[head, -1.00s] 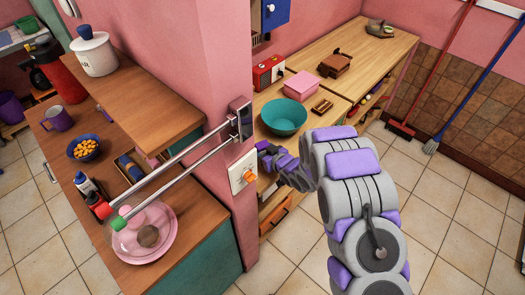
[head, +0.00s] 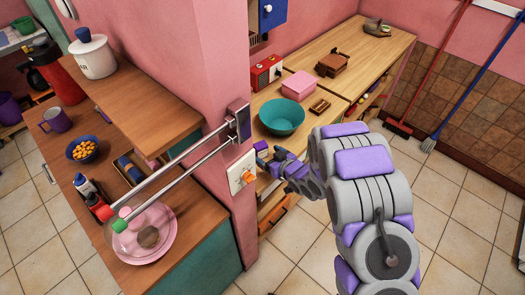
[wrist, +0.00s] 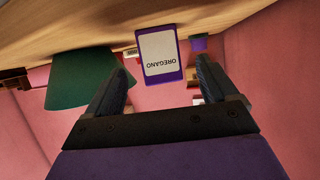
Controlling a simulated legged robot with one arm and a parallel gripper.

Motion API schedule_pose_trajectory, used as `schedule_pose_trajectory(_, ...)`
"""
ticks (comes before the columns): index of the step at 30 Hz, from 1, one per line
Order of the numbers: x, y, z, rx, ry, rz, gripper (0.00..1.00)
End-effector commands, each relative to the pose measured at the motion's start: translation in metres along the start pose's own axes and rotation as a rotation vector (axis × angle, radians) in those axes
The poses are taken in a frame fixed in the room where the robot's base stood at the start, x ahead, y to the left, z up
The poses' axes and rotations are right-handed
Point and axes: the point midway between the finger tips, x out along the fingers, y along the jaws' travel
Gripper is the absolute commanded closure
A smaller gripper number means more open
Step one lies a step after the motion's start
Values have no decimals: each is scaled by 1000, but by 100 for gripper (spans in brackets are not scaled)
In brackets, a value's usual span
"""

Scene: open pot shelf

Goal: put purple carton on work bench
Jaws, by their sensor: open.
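The purple carton (wrist: 160,77), with a pale label reading OREGANO, shows upside down in the wrist view, against the wooden surface. My gripper (wrist: 162,68) is open, with one dark finger on each side of the carton's lower picture edge; a gap shows at both sides, and no grip is visible. I cannot tell which of the wooden counters is the work bench.
The teal bowl (head: 282,117) stands close by. A pink box (head: 299,85), red radio (head: 267,73) and brown items share the right wooden counter (head: 345,45). A pink wall end (head: 215,60) with a metal rail (head: 175,170) separates it from the left counter (head: 195,225), which holds several items.

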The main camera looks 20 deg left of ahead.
Motion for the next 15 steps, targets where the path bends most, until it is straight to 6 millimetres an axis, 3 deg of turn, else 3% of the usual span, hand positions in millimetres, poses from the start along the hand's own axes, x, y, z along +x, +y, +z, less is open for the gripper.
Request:
schedule_pose_trajectory(6,-41,0,0,1,-4,1,14)
schedule_pose_trajectory(15,-64,0,0,-2,0,-1,14)
